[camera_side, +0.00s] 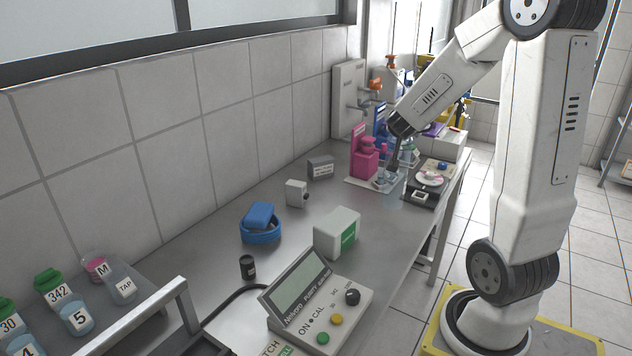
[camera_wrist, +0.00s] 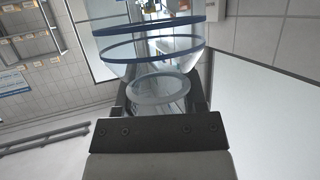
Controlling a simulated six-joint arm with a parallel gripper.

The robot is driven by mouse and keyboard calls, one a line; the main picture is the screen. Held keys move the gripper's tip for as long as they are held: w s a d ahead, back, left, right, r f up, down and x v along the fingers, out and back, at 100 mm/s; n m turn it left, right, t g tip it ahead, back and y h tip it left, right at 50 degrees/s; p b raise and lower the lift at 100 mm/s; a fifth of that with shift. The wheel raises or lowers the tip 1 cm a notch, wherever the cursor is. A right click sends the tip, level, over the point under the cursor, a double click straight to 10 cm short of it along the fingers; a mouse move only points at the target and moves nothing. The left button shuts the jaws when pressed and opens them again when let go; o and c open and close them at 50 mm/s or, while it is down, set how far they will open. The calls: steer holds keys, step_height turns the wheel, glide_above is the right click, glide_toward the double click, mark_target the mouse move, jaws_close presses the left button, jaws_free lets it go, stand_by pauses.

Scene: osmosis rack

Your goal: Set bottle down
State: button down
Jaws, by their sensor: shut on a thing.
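A clear bottle with blue rings (camera_wrist: 150,47) fills the upper middle of the wrist view. Its narrow round end lies between the fingers of my gripper (camera_wrist: 158,92), which is shut on it. In the side view, my gripper (camera_side: 392,176) points down at the far end of the bench, next to the pink stand. The bottle is small and see-through there, so its outline and whether its base touches a surface cannot be told.
A pink stand (camera_side: 363,160) on a pale tray is just left of my gripper. A dark device with a round white dish (camera_side: 430,179) is just right. A white box (camera_side: 337,233), a blue ring-shaped item (camera_side: 260,225) and a meter (camera_side: 318,305) stand nearer.

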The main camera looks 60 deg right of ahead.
steer(key=w+r+n+t+y, duration=0.1)
steer(key=w+r+n+t, duration=0.2)
steer(key=w, duration=0.4)
steer(key=w+d+f, duration=0.7)
steer(key=w+f, duration=0.2)
steer(key=w, duration=0.2)
steer(key=shift+d, duration=0.25)
stand_by(0.4)
steer(key=shift+w+d+f, duration=0.1)
steer(key=shift+f, duration=0.85)
steer(key=shift+w+d+f, duration=0.1)
steer(key=shift+f, duration=1)
